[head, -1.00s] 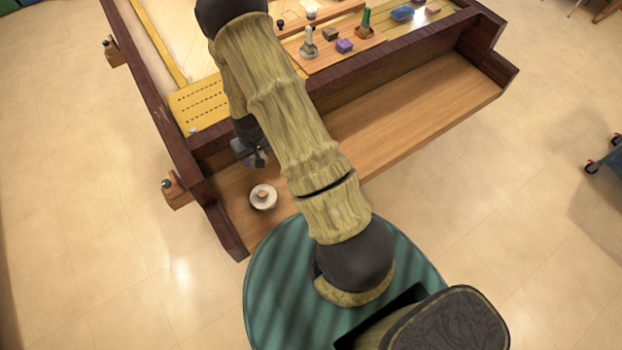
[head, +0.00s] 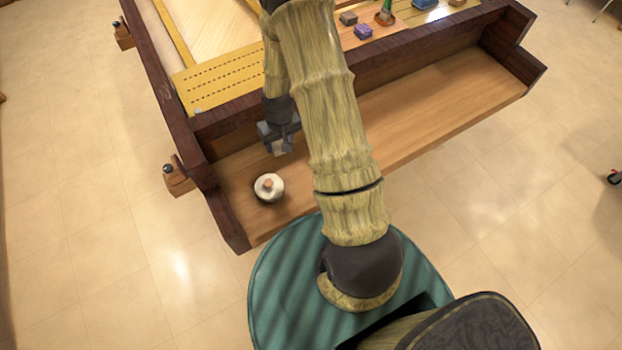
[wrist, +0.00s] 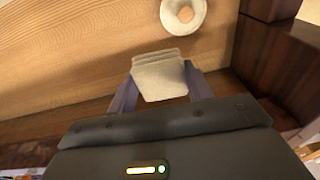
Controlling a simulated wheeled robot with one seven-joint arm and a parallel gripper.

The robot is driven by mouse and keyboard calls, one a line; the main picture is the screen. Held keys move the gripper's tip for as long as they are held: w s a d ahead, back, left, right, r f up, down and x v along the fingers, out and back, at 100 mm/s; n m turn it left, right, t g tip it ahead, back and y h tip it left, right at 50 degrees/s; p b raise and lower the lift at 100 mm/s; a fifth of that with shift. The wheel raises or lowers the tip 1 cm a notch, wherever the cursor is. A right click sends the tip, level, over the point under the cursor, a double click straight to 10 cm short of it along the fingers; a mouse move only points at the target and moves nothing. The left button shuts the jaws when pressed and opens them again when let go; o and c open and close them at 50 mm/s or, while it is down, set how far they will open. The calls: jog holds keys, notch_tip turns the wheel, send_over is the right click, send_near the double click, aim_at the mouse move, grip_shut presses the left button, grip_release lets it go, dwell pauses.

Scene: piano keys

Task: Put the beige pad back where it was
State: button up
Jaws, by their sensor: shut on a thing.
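The beige pad (wrist: 160,76) is held between the two fingers of my gripper (wrist: 161,88) in the wrist view. It is a flat, pale, roughly square piece with layered edges, sticking out past the fingertips. The pad there is small and hard to make out from the fingers. I cannot tell exactly how high it is above the ledge.
A round white dish with a small wooden piece (head: 269,188) stands on the ledge (head: 430,125), just in front of my gripper. A dark wooden wall closes the ledge's left end. The ledge is clear to the right. A purple block (head: 363,31) and other small items lie higher up.

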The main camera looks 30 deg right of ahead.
jog(key=s+d+f+b, duration=0.2)
jog(key=d+f+b, duration=0.6)
jog(key=b, duration=0.6)
jog(key=shift+s+d+f, duration=0.25)
jog(key=shift+d+f, duration=0.05)
jog(key=shift+d, duration=0.4)
notch_tip(320, 180, down, 6)
jog(key=shift+f+b, duration=0.1)
jog(key=shift+b, duration=0.3)
jog(key=shift+s+d, duration=0.1)
